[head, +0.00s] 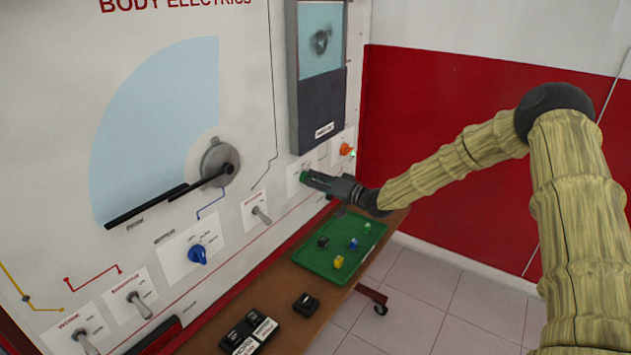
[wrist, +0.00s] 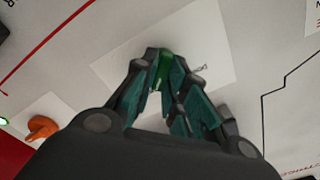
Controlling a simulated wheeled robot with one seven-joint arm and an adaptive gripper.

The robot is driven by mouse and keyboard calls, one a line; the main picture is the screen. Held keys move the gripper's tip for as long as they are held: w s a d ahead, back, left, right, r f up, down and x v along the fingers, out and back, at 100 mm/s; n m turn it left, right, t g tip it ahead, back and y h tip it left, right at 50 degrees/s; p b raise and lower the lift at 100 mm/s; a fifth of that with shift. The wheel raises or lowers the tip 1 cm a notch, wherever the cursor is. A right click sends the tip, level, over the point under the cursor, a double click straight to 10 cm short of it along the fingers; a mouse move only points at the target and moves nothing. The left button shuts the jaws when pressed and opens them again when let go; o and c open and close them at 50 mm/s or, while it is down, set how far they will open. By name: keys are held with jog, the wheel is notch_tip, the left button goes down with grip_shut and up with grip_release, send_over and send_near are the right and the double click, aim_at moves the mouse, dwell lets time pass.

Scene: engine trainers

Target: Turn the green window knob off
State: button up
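The green window knob (head: 304,176) sits on a white label plate low on the panel, under the window display. My gripper (head: 313,180) reaches it from the right, with its tips at the panel. In the wrist view the green knob (wrist: 166,68) is between the teal fingertips (wrist: 167,65), which close in on it from both sides. The fingers hide much of the knob, and its pointing direction cannot be told. The window display (head: 320,75) shows a light blue pane above a dark lower part.
An orange knob (head: 346,149) is just right of the green one. A toggle switch (head: 261,214) and a blue knob (head: 198,254) are to the left. Below, a wooden table (head: 277,291) holds a green tray (head: 318,265) with small coloured parts and black switch blocks (head: 249,331).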

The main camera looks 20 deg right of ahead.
grip_shut()
jog(key=shift+s+n+b, duration=0.1)
jog(key=shift+n+b, duration=3)
jog(key=shift+n, duration=1.3)
jog(key=o, duration=0.7)
grip_release()
jog(key=shift+c, duration=0.2)
